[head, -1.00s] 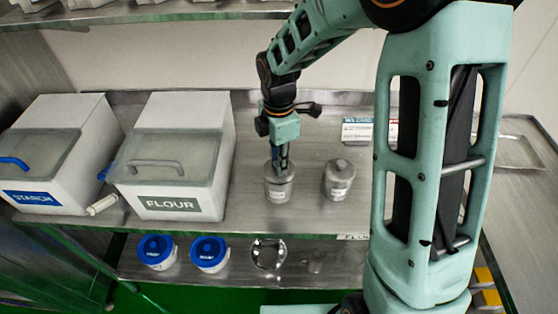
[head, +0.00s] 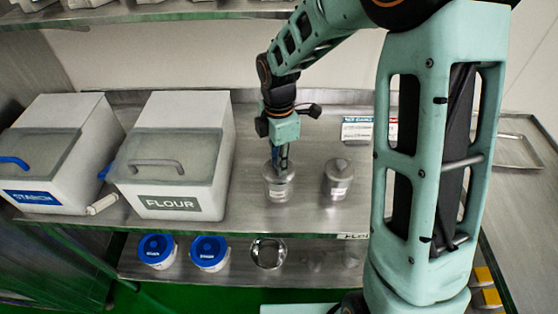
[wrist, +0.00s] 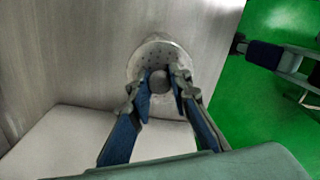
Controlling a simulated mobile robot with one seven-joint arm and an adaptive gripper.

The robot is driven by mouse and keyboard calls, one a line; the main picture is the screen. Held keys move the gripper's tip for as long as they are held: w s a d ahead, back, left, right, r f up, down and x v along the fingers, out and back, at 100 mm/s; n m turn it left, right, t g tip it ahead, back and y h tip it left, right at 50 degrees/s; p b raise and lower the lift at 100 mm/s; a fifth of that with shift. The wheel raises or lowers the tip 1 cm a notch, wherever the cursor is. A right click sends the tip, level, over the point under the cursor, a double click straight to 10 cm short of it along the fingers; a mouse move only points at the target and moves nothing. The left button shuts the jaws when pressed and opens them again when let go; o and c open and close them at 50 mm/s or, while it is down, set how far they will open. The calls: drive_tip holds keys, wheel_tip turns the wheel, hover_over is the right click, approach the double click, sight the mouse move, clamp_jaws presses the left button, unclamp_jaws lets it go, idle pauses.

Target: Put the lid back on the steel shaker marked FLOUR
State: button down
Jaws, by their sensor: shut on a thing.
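A steel shaker (head: 279,190) stands on the steel table right of the white FLOUR bin. Its label is too small to read. My gripper (head: 281,165) points down directly over its top. In the wrist view, a round perforated lid (wrist: 150,62) with a grey knob (wrist: 179,75) lies at the fingertips. My gripper (wrist: 168,82) is shut on this knob, with one blue-padded finger on each side. The lid sits at the shaker's mouth; I cannot tell whether it is fully seated or slightly raised.
A second steel shaker (head: 338,181) with a top on stands close to the right. The FLOUR bin (head: 170,150) and STARCH bin (head: 60,145) stand to the left. A small sign (head: 357,130) stands behind. Blue-lidded tubs (head: 209,253) are on the lower shelf.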

drive_tip(key=c, duration=1.2)
unclamp_jaws()
drive_tip(key=shift+r+p, duration=2.05)
drive_tip(key=shift+r, duration=0.4)
drive_tip(key=shift+r+p, duration=0.4)
drive_tip(key=shift+r, duration=0.65)
drive_tip(key=shift+c, duration=0.5)
clamp_jaws()
